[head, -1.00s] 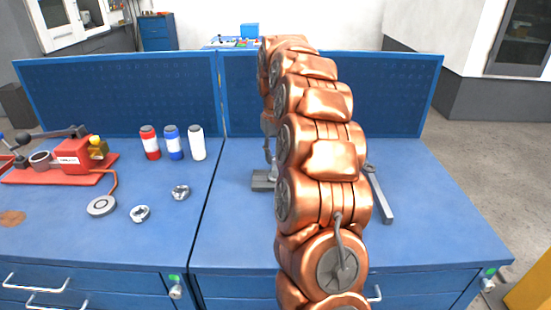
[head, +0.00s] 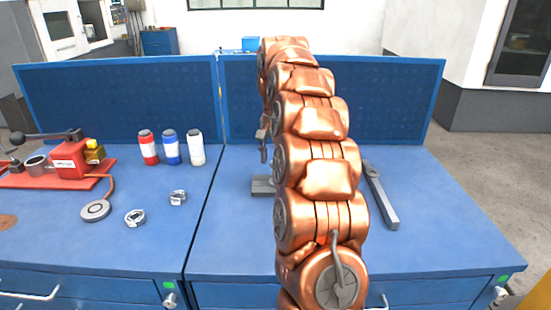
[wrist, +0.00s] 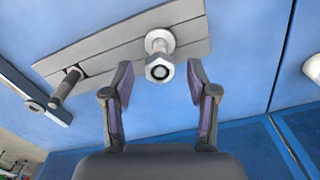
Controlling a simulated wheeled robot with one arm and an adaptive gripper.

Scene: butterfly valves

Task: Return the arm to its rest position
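My copper-coloured arm stands up in the middle of the head view, over the right half of the blue workbench (head: 440,235). My gripper (wrist: 158,66) shows in the wrist view with its two fingers spread and nothing held. A silver bolt with a hex nut (wrist: 159,68) shows between the fingertips, apart from both fingers. It stands out from a grey metal plate (wrist: 120,50) that also bears a darker peg. In the head view, part of a grey fixture (head: 262,186) shows left of my arm; the rest is hidden behind it.
A long grey bar (head: 381,196) lies right of my arm. On the left are two small metal valve parts (head: 135,218) (head: 178,198), three bottles (head: 171,148) and a red-based device (head: 70,160). A blue panel (head: 130,98) closes the back. The bench's right front is clear.

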